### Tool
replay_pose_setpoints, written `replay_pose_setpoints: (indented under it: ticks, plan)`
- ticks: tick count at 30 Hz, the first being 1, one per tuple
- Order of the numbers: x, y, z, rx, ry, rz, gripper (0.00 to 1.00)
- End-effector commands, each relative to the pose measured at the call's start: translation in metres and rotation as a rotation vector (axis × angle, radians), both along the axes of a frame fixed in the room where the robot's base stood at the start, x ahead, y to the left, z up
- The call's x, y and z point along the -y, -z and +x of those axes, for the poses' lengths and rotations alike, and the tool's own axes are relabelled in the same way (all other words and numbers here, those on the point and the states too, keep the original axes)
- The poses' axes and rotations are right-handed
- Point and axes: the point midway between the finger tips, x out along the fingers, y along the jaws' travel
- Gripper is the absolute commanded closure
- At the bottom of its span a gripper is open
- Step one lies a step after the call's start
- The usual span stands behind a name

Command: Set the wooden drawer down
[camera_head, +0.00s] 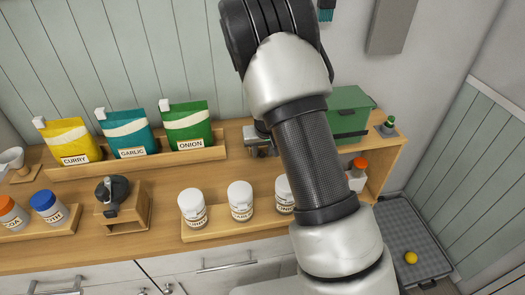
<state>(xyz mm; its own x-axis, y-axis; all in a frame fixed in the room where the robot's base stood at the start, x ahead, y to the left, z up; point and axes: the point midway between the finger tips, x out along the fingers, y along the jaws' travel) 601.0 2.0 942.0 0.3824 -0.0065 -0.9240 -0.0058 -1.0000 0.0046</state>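My arm reaches across the right half of the head view and hides much of the counter behind it. A grey metal part (261,141), which seems to belong to my gripper, shows just left of the arm at the back of the counter. Its fingers and anything between them cannot be made out. No loose wooden drawer can be clearly picked out. A small wooden box (128,222) with a black domed top and a handle stands upright on the counter, left of centre. My gripper is apart from it, farther back and to the right.
The wooden counter (160,180) holds a rack of pouches (130,138), a tray of white jars (193,208) and, at left, blue and orange-lidded jars (46,207). A green box (348,110) stands behind my arm. A grey tray (415,235) with a yellow ball (411,257) lies lower right.

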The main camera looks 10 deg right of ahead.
Motion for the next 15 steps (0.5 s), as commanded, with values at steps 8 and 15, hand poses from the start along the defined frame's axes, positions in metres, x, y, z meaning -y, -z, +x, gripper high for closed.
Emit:
replay_pose_setpoints:
  ticks: [8, 15]
  plan:
    - [0.0, -0.001, 0.0, 0.0, 0.0, 0.0, 0.63]
    - [-0.001, -0.02, -0.005, 0.003, -0.001, 0.001, 0.63]
